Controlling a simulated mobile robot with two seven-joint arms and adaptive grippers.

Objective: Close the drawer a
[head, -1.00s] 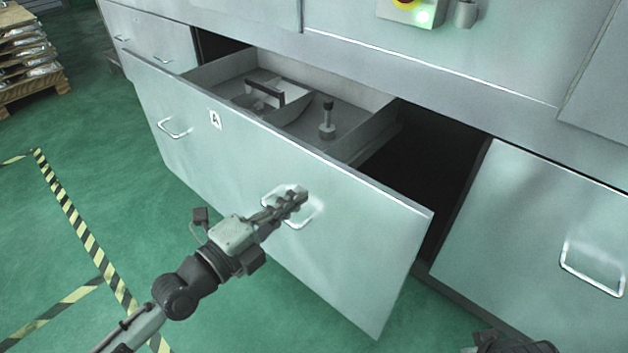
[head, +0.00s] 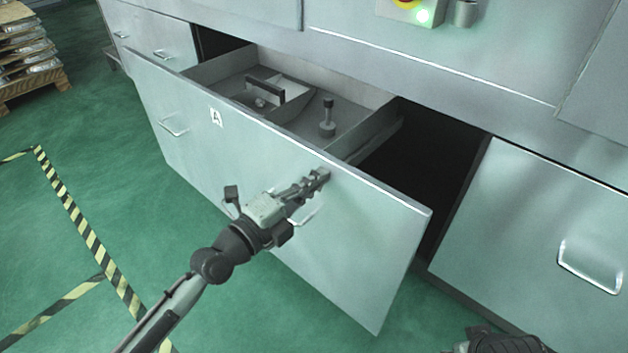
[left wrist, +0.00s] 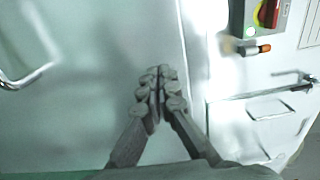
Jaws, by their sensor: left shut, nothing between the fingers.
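Drawer A (head: 370,245) is pulled out of the cabinet, its large pale front marked with a white "A" label (head: 216,117). The front has two bar handles, the left handle (head: 171,128) and a right one partly hidden behind my gripper. Inside lie a dark-handled tool (head: 266,88) and an upright knobbed piece (head: 327,118). My left gripper (head: 322,174) is shut and empty, at the upper part of the drawer front, above the right handle. In the left wrist view its fingertips (left wrist: 158,88) are together before a pale panel; whether they touch it I cannot tell.
A shut drawer with a handle (head: 590,266) is at the right, and smaller drawers (head: 158,40) at the left. A control box (head: 412,12) with a green light is above. The green floor (head: 100,190) at left is clear, with striped tape; a loaded pallet (head: 30,75) stands behind.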

